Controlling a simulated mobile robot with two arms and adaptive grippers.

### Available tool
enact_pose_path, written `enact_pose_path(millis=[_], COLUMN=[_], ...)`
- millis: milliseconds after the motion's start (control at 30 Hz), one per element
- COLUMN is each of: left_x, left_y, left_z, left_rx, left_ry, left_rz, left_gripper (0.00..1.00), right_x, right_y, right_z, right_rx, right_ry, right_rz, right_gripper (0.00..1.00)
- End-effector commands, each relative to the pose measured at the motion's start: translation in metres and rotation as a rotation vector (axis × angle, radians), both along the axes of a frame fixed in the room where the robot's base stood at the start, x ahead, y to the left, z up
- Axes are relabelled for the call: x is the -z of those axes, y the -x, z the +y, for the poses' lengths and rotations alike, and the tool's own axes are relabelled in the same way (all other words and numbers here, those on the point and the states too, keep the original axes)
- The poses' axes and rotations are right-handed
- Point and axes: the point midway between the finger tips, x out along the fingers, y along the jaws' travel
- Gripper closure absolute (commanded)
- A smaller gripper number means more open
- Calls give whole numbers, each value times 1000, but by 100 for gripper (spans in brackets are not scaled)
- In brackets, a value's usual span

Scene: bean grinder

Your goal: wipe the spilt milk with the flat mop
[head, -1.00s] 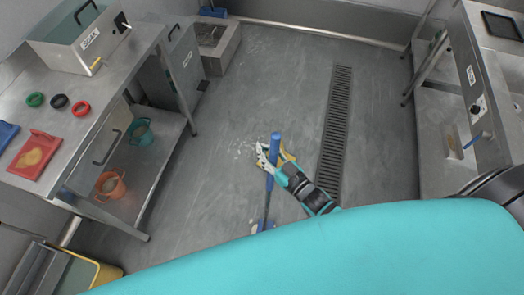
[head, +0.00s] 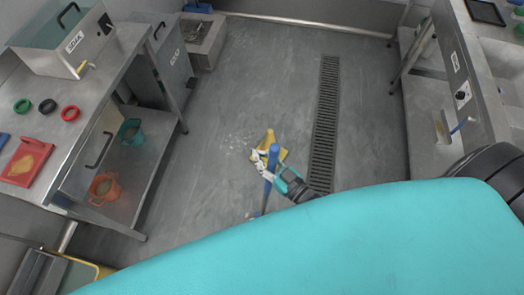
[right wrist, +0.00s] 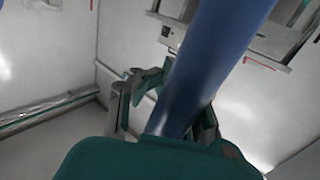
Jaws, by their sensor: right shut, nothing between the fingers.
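The flat mop's blue handle (head: 271,166) stands tilted over the floor in the middle of the head view. Its lower end and the mop head are mostly hidden behind my teal body. My right gripper (head: 262,160) is at the handle's upper part, shut with nothing held between its fingertips. In the right wrist view the blue handle (right wrist: 208,65) runs large past the dark green fingers; whether it touches them I cannot tell. The spilt milk (head: 238,142) is a patch of pale specks on the grey floor, just left of the gripper. My left gripper is out of view.
A long drain grate (head: 325,120) lies right of the mop. A steel counter (head: 462,75) stands right. The floor beyond the milk is clear.

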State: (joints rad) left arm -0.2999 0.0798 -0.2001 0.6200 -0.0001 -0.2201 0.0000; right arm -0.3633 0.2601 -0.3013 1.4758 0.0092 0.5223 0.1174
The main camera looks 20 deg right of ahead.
Motion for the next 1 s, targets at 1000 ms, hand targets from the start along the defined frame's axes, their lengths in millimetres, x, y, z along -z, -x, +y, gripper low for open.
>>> enact_pose_path(millis=[1000], left_x=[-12], left_y=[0], left_z=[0], left_rx=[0], left_ry=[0], left_rz=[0], left_gripper=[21], right_x=[2], right_y=[52], right_z=[35], right_rx=[0], right_ry=[-1], right_rz=[1], right_gripper=[100])
